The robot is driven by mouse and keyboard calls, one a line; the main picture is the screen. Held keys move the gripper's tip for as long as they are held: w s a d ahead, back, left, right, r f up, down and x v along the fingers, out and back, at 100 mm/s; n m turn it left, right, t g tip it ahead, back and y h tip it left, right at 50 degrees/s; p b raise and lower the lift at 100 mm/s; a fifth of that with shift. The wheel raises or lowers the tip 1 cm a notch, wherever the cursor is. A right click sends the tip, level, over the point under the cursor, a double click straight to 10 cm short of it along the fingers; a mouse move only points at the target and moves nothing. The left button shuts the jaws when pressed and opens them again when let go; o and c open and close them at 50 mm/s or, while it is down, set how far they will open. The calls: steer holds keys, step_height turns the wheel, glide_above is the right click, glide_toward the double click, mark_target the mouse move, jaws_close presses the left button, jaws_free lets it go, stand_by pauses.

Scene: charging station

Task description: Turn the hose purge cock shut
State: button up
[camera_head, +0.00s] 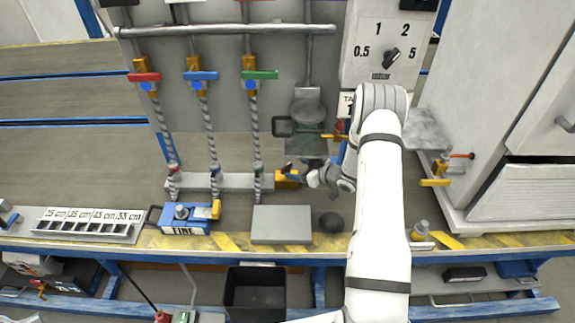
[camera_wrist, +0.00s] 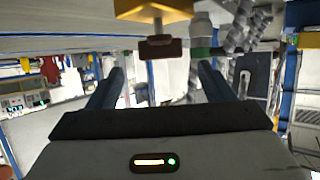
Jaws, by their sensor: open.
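The hose purge cock shows in the head view as a yellow body (camera_head: 287,181) at the right end of the grey hose bar (camera_head: 235,181). In the wrist view its yellow body (camera_wrist: 178,10) is at the top, with a dark red-brown handle (camera_wrist: 160,48) below it. In the wrist view my gripper (camera_wrist: 161,68) is open, one blue finger on each side of the handle in the picture. I see no finger touching the handle. Whether the cock is open or shut is unclear.
Spiral hoses hang left of my arm, under valves with red (camera_head: 145,77), blue (camera_head: 201,75) and green (camera_head: 260,74) handles. A white cabinet (camera_head: 490,90) stands right.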

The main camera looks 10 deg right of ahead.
mark_target(288, 167)
steer(key=x, duration=0.5)
steer(key=c, duration=1)
